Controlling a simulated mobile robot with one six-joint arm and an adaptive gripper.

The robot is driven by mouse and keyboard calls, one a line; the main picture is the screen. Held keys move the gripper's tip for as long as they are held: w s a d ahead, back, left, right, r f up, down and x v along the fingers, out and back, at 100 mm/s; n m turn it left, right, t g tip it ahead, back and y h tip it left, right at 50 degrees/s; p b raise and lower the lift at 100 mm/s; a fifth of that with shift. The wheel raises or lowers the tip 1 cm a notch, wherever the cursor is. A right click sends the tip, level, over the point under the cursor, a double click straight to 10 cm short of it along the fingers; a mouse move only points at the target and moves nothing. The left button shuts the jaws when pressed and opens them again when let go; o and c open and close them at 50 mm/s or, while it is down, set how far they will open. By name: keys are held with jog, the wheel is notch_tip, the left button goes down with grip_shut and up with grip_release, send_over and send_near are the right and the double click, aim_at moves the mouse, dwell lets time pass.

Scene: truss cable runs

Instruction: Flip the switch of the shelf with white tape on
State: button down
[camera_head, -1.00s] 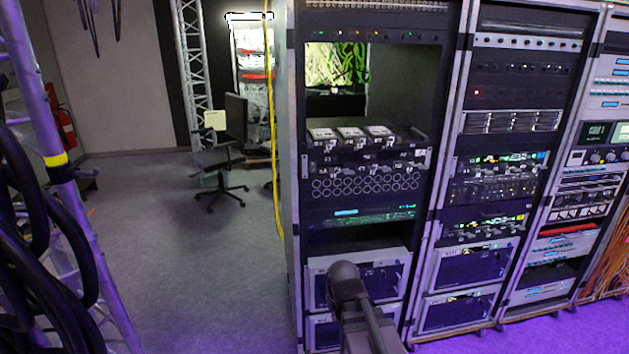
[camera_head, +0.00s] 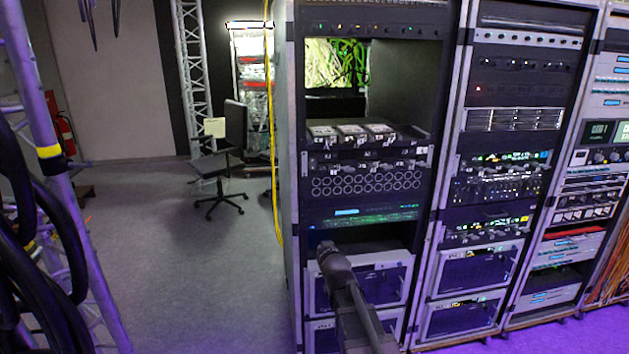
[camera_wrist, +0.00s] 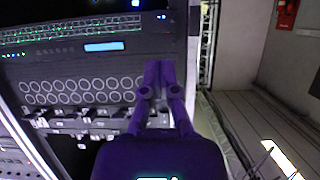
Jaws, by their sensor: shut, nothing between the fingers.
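A rack shelf with small white labels (camera_head: 366,163) spans the left rack in the head view, below several white-topped units. It also shows at the lower left of the wrist view (camera_wrist: 75,122). I cannot tell which label is the white tape, and the switch is too small to make out. My gripper (camera_wrist: 159,72) is shut and empty in the wrist view. Its fingertips appear over the end of the panel of round connectors (camera_wrist: 80,92), whether touching I cannot tell. In the head view my arm rises in front of the lower left rack, and the fingers are not clear.
A panel with a lit blue display (camera_head: 347,212) sits below the round connectors. More racks (camera_head: 500,120) stand to the right. Yellow cables (camera_head: 274,150) hang along the left rack's side. A chair (camera_head: 222,160) stands on open floor at left. Black cables on a truss (camera_head: 55,200) are nearer.

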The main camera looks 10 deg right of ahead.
aim_at(313, 166)
jog(key=w+r+t+b, duration=0.5)
jog(key=r+t+b, duration=0.1)
jog(key=r+t, duration=0.5)
jog(key=shift+d+r+t, duration=0.15)
jog(key=shift+r+t, duration=0.25)
jog(key=shift+w, duration=0.1)
jog(key=shift+w+r, duration=0.1)
jog(key=p+x, duration=0.2)
jog(key=x, duration=0.2)
jog(key=w+f+p+x, duration=0.1)
jog(key=p+x, duration=0.1)
jog(key=x, duration=0.1)
jog(key=p+x, duration=0.2)
jog(key=x, duration=0.2)
jog(key=shift+w+f, duration=0.15)
jog(key=shift+w, duration=0.9)
